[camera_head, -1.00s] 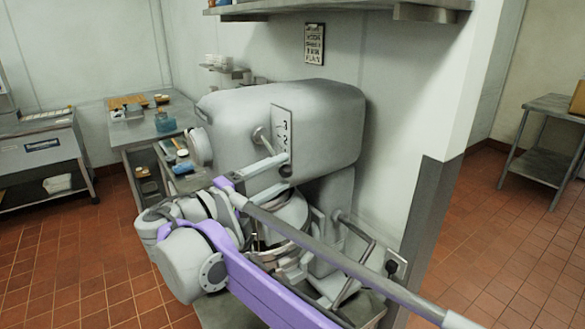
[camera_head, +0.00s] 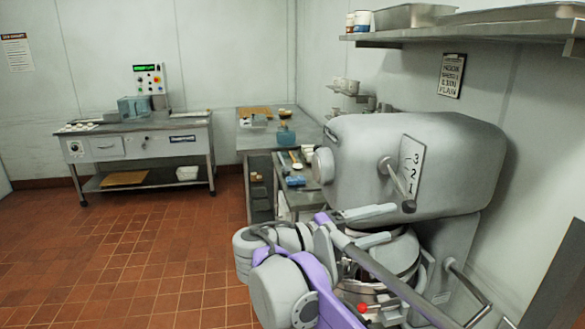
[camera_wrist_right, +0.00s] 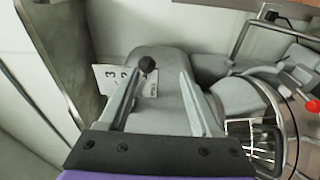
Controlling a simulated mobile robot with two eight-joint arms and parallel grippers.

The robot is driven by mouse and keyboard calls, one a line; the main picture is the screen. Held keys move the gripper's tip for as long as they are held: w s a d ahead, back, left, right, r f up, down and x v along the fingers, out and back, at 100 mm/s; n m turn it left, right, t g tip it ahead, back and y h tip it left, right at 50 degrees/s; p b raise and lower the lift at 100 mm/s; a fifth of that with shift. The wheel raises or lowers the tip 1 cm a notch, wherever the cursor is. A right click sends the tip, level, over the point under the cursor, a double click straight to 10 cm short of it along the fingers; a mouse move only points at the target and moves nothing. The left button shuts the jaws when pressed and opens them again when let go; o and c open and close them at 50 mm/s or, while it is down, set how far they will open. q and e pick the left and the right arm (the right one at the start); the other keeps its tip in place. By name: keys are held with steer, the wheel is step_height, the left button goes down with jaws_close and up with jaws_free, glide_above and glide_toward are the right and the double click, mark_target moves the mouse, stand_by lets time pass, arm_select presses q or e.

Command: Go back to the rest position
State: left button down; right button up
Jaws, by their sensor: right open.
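My right gripper (camera_head: 392,223) is open and empty, its two pale fingers apart, beside the front of a big grey mixer (camera_head: 455,150). In the right wrist view the open fingers (camera_wrist_right: 158,75) point towards the mixer's body (camera_wrist_right: 165,65) and its lever with a black knob (camera_wrist_right: 148,64). I cannot tell whether a finger touches the lever. My purple and grey right arm hides part of the mixer's lower side. My left gripper is not in view.
The steel mixer bowl (camera_head: 405,250) sits below the gripper, with a wire guard in the wrist view (camera_wrist_right: 240,128). A wall shelf (camera_head: 470,32) is above. Steel tables (camera_head: 300,130) and a machine bench (camera_head: 140,140) stand behind. The tiled floor (camera_head: 130,260) at left is clear.

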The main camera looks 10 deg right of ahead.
steer(key=s+d+f+g+y+p, duration=0.1)
steer(key=s+d+f+y, duration=0.3)
steer(key=f, duration=0.5)
steer(key=s+d+f+y+p, duration=0.1)
steer(key=s+f+y, duration=0.45)
steer(key=f, duration=0.45)
steer(key=s+a+f+m+t+y, duration=0.1)
steer(key=s+a+f+y, duration=0.3)
steer(key=f, duration=0.3)
steer(key=s+a+f+m+t+y+p, duration=0.1)
steer(key=s+a+f+y, duration=0.3)
steer(key=s+f, duration=0.2)
steer(key=shift+f, duration=0.35)
